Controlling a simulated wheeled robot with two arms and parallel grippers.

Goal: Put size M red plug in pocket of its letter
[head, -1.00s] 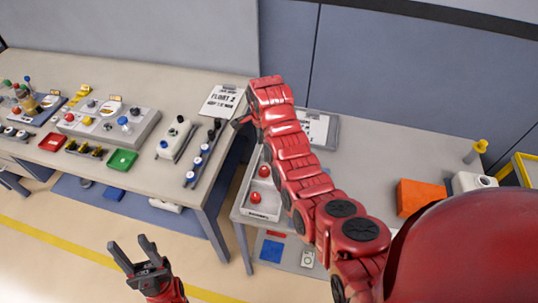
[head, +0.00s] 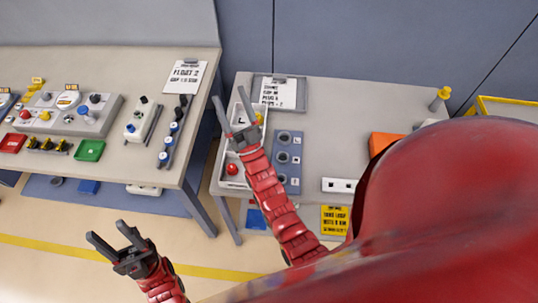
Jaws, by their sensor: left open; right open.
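A red plug (head: 232,169) stands in the near part of a white tray (head: 233,184) on the right table. Its size mark is too small to read. A blue-grey block (head: 288,166) with several round pockets in a column lies just right of the tray; letters beside the pockets are too small to read surely. My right gripper (head: 230,97) is open and empty over the tray's far part, partly hiding what lies there. My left gripper (head: 106,231) is open and empty above the floor, in front of the left bench.
A yellow item (head: 259,118) shows beside my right gripper. A clipboard (head: 279,92) lies behind the block, and a white socket strip (head: 339,185) lies to its right. An orange box (head: 384,143) is partly hidden by my arm. The left bench (head: 140,65) holds control boxes and small trays.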

